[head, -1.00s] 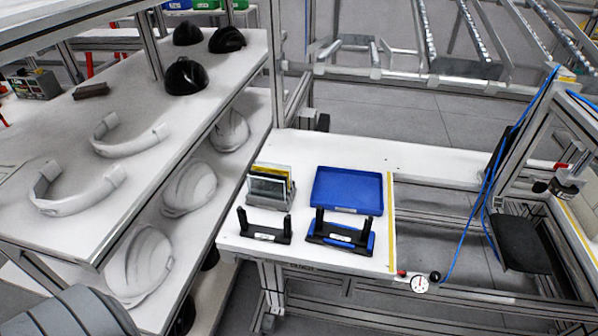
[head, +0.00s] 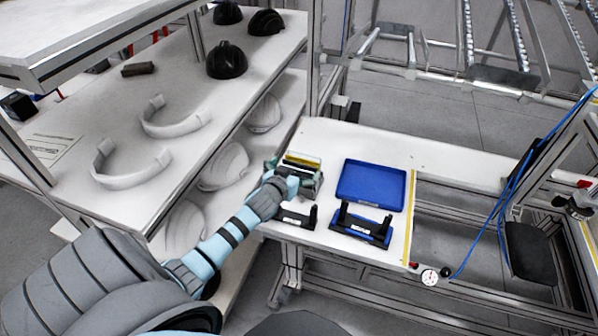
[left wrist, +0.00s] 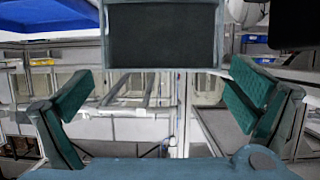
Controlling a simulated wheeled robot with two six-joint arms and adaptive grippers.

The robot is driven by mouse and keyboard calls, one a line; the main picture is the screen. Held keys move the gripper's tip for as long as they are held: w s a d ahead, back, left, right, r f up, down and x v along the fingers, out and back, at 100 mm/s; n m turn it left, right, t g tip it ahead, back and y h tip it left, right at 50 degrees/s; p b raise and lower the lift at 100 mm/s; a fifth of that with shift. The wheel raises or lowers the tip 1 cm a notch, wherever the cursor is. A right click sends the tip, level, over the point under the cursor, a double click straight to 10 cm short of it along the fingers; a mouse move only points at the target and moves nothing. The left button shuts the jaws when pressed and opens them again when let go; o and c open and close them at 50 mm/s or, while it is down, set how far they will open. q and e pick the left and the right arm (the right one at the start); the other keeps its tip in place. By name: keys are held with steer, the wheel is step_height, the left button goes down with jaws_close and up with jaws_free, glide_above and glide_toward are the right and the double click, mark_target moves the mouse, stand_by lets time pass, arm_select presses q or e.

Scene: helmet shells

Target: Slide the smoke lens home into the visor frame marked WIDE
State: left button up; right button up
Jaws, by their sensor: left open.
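In the head view, a rack of upright lens panels (head: 303,162) stands at the back left of the white table, one panel yellow. My left gripper (head: 284,176) is open at the rack's near left side and hides part of it. A dark rectangular panel with a light grey border (left wrist: 160,32) shows ahead, between and beyond the spread teal finger pads in the left wrist view; I cannot tell for sure that it is the smoke lens. A black visor frame (head: 298,219) stands in front of the rack, partly behind my arm. Another black frame (head: 362,226) stands on a blue base. Their labels are unreadable.
An empty-looking blue tray (head: 371,184) lies behind the right frame. A yellow strip (head: 410,218) runs along the table's right side. A shelf (head: 85,178) with white bands and black helmets stands left. A dial gauge (head: 429,277) sits at the front right corner.

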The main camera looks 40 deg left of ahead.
arm_select(q)
steer(key=x, duration=0.4)
steer(key=shift+w+a+f+b, duration=0.1)
steer(key=shift+f+b, duration=0.15)
steer(key=shift+b, duration=0.1)
steer(key=shift+r, duration=0.1)
steer(key=c, duration=0.9)
